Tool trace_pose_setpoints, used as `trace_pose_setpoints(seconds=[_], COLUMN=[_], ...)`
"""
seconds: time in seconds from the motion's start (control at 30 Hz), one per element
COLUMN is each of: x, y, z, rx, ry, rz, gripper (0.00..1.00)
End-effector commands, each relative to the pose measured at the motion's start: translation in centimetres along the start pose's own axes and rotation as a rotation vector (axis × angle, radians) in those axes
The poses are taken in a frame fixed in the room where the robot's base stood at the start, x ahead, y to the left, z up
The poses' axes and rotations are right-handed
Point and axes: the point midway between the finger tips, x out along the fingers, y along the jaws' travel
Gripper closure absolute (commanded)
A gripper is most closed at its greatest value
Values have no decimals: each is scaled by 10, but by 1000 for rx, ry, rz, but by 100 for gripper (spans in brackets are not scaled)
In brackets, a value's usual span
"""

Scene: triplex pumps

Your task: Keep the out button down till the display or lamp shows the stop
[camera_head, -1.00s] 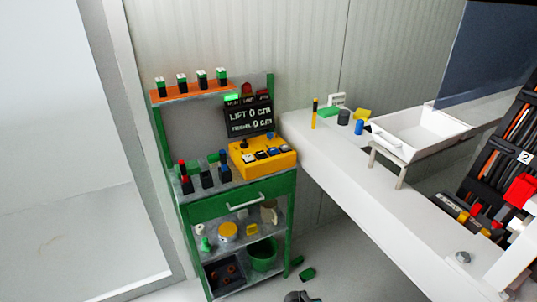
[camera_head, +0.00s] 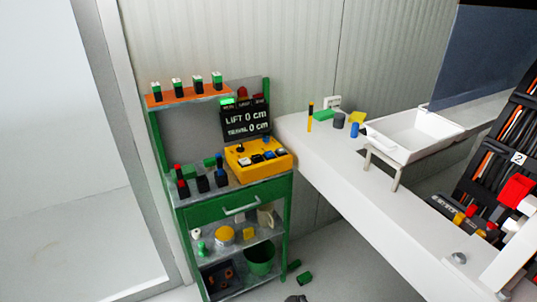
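A yellow control box (camera_head: 258,157) with several small buttons and a black knob sits on the top of a green trolley. I cannot read which button is the out button. Behind it stands a black display (camera_head: 246,121) that reads LIFT 0 cm and, on a second line that looks like TRAVEL, 0 cm. Above the display is a row of small lamps; the left one is lit green (camera_head: 227,101), and a red lamp (camera_head: 242,92) on top looks dark. A small dark piece at the bottom edge may be part of my arm; my gripper cannot be made out.
The green trolley (camera_head: 228,203) carries connectors, jars and a green bucket (camera_head: 260,260). A white bench (camera_head: 340,175) with a white tray (camera_head: 415,132) runs to the right. Green pieces (camera_head: 304,278) lie on the floor. A black cable rack (camera_head: 495,150) stands at the right.

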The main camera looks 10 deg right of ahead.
Motion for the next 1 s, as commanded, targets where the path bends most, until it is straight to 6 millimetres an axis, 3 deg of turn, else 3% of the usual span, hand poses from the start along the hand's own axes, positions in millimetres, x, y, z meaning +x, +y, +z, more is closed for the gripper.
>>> trace_pose_setpoints(seconds=[0.33,0.63,1.0], x=[0,0,0], y=[0,0,0], z=[0,0,0], rx=[0,0,0], ry=[0,0,0], rz=[0,0,0], gripper=[50,99,100])
